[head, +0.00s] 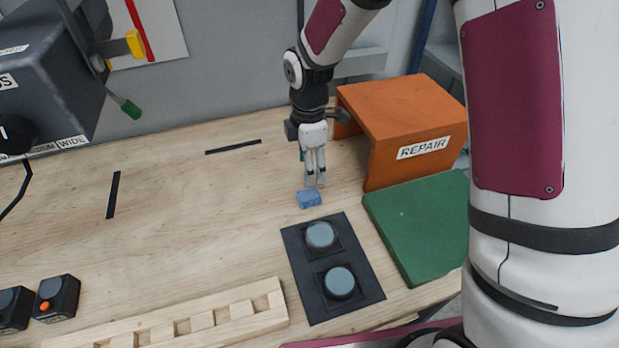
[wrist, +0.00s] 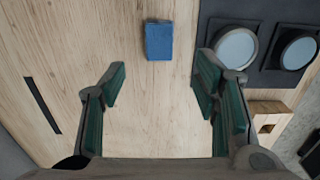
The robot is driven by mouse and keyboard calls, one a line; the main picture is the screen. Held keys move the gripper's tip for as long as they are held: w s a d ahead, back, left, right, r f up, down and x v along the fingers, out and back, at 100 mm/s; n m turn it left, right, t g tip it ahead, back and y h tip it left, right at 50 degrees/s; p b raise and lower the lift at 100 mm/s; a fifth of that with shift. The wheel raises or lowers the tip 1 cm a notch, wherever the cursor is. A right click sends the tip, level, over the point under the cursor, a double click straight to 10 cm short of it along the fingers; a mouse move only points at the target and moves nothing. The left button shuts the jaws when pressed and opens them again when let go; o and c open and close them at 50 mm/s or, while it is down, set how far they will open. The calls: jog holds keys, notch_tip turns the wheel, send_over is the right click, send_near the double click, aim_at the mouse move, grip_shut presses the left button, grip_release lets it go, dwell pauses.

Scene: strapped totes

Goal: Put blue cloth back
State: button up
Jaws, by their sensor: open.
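The blue cloth (head: 309,198) is a small folded block lying on the wooden table, just behind the black panel with two round grey discs. It also shows in the wrist view (wrist: 159,41), ahead of the fingertips and near the middle. My gripper (head: 315,183) points down close to the cloth in the head view. In the wrist view its green-padded fingers (wrist: 161,72) are spread wide with nothing between them. The cloth lies beyond the fingers and apart from them.
The black panel (head: 313,268) is close to the cloth. An orange box labelled REPAIR (head: 405,115) stands right of my gripper, with a green mat (head: 420,222) in front. A slotted wooden rail (head: 180,322) lies at the front. The table left of the cloth is mostly clear.

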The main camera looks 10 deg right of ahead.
jog(key=s+d+r+m+t, duration=0.1)
jog(key=s+d+r+m, duration=0.3)
jog(key=r, duration=0.5)
jog(key=s+d+r+m+t, duration=0.2)
jog(key=s+d+r+m, duration=0.15)
jog(key=r, duration=0.55)
jog(key=s+d+r+m+t, duration=0.1)
jog(key=s+d+r+m, duration=0.1)
jog(key=s+r+m, duration=0.2)
jog(key=s+d+r+m+t, duration=0.1)
jog(key=s+d+r+m, duration=0.2)
jog(key=s+m, duration=0.5)
jog(key=s, duration=0.4)
jog(key=shift+d+r+m+t, duration=0.2)
jog(key=shift+r+m+t, duration=0.1)
jog(key=shift+r+m, duration=0.1)
jog(key=shift+w+f, duration=0.15)
